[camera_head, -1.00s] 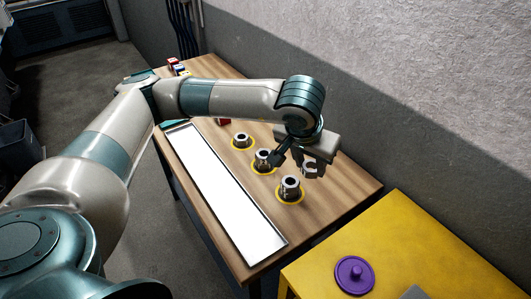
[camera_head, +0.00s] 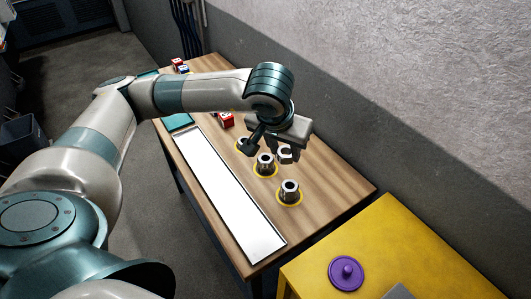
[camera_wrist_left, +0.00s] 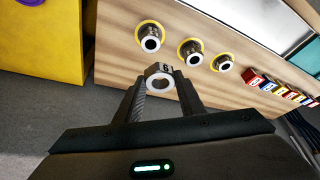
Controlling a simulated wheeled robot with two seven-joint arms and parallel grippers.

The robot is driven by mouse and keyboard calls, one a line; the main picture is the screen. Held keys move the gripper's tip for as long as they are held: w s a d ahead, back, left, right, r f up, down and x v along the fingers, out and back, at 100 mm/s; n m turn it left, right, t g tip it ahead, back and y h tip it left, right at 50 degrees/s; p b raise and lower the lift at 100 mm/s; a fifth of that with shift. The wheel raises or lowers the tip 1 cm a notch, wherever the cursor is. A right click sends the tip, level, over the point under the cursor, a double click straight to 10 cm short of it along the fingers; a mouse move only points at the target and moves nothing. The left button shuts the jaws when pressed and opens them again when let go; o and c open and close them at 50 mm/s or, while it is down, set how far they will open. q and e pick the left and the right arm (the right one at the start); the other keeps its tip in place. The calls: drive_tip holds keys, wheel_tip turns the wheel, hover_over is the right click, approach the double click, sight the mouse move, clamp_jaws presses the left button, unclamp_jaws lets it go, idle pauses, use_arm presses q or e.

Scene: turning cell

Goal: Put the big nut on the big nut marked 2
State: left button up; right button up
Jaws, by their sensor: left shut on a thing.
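My left gripper (camera_head: 283,156) is shut on a grey metal nut (camera_head: 286,151), held above the table. In the left wrist view the nut (camera_wrist_left: 159,76) sits between the fingertips, its round hole facing the camera and a dark mark on one side that I cannot read surely. Three grey nut stacks or sleeves stand on yellow rings: the near one (camera_head: 289,189), the middle one (camera_head: 265,162) and the far one (camera_head: 241,146), partly behind the gripper. The held nut is apart from them, to the right of the middle one. No number 2 is readable. My right gripper is out of view.
A long white tray (camera_head: 226,194) lies along the table's left side. Small coloured boxes (camera_wrist_left: 268,84) stand beyond the rings. A yellow cabinet (camera_head: 411,243) with a purple knobbed disc (camera_head: 346,273) stands in front. The wooden table's right side is clear.

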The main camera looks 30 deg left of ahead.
use_arm(q)
drive_tip(key=b, duration=0.2)
hover_over(266, 156)
drive_tip(key=s, duration=0.2)
drive_tip(key=f, duration=0.7)
drive_tip(key=shift+w+d, duration=0.15)
drive_tip(key=shift+w, duration=0.1)
drive_tip(key=shift+f+b, duration=0.35)
drive_tip(key=shift+f, duration=1.65)
drive_tip(key=shift+f, duration=0.15)
drive_tip(key=o, duration=1.2)
